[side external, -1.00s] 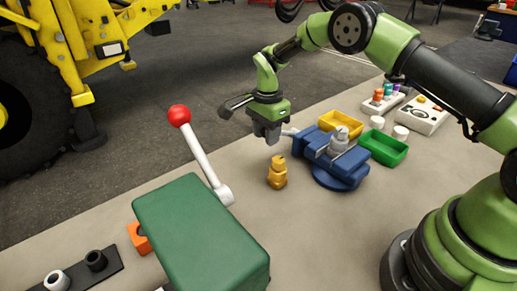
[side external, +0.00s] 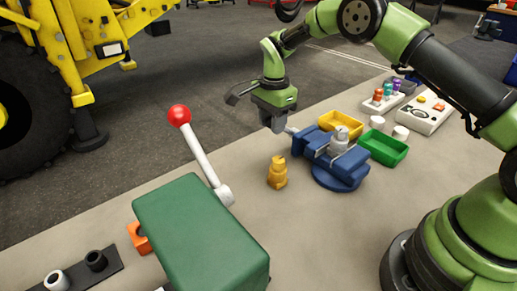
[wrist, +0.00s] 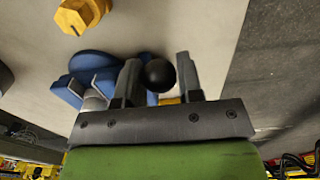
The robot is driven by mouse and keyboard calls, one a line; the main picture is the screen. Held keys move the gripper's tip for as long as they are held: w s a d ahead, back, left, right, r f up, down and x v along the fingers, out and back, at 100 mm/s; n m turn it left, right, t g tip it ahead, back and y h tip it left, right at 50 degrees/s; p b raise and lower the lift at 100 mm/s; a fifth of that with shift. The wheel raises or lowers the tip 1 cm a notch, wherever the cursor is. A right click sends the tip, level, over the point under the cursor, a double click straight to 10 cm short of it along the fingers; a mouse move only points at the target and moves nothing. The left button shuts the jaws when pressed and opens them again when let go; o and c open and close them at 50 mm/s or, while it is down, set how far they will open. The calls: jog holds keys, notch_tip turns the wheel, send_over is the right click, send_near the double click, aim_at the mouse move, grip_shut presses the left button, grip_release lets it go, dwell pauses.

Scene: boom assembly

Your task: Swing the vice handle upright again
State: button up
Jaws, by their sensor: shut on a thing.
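The blue vice (side external: 340,177) stands on the bench and holds a grey metal part (side external: 339,141) in its jaws. My gripper (side external: 278,129) is at the vice's left end, pointing down, beside a short pale rod (side external: 291,131). In the wrist view a black ball knob (wrist: 158,75) of the vice handle sits between the two fingers of my gripper (wrist: 160,78), which is shut on it. Part of the blue vice (wrist: 98,68) shows behind the left finger. The rest of the handle is mostly hidden, so its exact tilt cannot be told.
A yellow-brass fitting (side external: 277,173) stands close in front of the vice; it also shows in the wrist view (wrist: 82,14). Yellow (side external: 341,122) and green (side external: 384,148) bins sit behind and right. A red-knobbed lever (side external: 200,155) rises at the left.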

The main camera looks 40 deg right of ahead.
jog(key=shift+d+r, duration=0.65)
jog(key=o, duration=0.5)
jog(key=shift+c, duration=0.2)
jog(key=shift+a+f, duration=0.1)
jog(key=shift+a+f, duration=0.15)
jog(key=shift+a, duration=0.05)
jog(key=shift+c, duration=0.5)
